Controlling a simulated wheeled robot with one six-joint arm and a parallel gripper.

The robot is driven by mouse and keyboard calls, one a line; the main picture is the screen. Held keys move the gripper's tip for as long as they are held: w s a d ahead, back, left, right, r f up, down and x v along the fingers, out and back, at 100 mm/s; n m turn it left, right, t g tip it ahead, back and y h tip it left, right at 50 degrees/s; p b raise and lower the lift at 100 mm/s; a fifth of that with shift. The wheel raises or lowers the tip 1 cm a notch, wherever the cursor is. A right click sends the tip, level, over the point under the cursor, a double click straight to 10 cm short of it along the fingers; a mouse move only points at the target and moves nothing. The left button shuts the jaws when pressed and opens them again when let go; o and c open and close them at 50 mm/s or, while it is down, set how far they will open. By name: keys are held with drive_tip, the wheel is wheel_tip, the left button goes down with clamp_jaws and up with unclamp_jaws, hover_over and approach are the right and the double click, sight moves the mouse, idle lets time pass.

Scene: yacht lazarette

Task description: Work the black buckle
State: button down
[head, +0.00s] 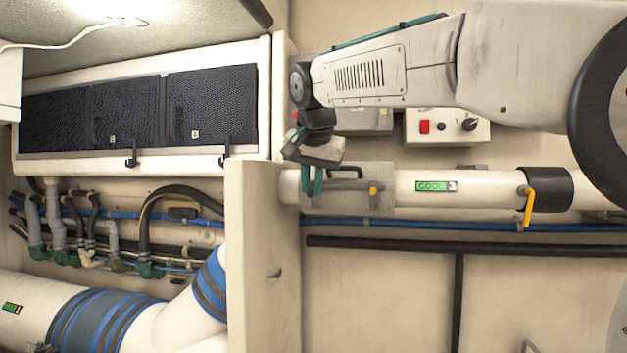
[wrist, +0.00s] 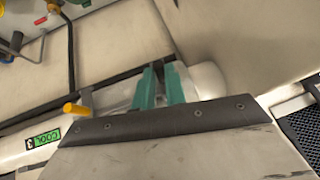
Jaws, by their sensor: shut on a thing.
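The black buckle (head: 346,169) shows as a dark bent bar on top of a grey clamp plate (head: 345,202) around the white pipe, just right of my gripper. My gripper (head: 312,182) points down at the left end of this plate, its green fingers against it. It is shut on what appears to be the end of the buckle. The grip itself is hidden. In the wrist view my gripper's two green fingers (wrist: 160,86) stand slightly apart, partly covered by the dark edge of my wrist. A yellow knob (head: 373,188) sits on the plate; it also shows in the wrist view (wrist: 76,110).
The white pipe (head: 480,186) runs right, with a green COOL 3 label (head: 437,187) and a yellow lever (head: 529,206). A beige partition (head: 262,260) stands close left and below. Above are a control box (head: 447,128) and behind the gripper a grey box (head: 365,121).

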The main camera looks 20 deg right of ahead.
drive_tip(key=s+f+t+h, duration=0.1)
drive_tip(key=a+f+t+h, duration=0.1)
drive_tip(key=t, duration=0.1)
drive_tip(key=shift+s+a+f+n+t, duration=0.1)
drive_tip(key=shift+s+f+n+t, duration=0.2)
drive_tip(key=shift+s, duration=0.1)
drive_tip(key=shift+s+a+f+n+t+h, duration=0.15)
drive_tip(key=shift+f+t+h, duration=0.45)
drive_tip(key=shift+t, duration=0.4)
drive_tip(key=shift+s+f+n+t+h, duration=0.15)
drive_tip(key=shift+f+t+h, duration=0.45)
drive_tip(key=shift+t, duration=0.4)
drive_tip(key=shift+f, duration=0.15)
drive_tip(key=c, duration=1.5)
unclamp_jaws()
drive_tip(key=shift+o, duration=0.2)
approach(309, 195)
drive_tip(key=f, duration=0.3)
drive_tip(key=shift+s, duration=0.2)
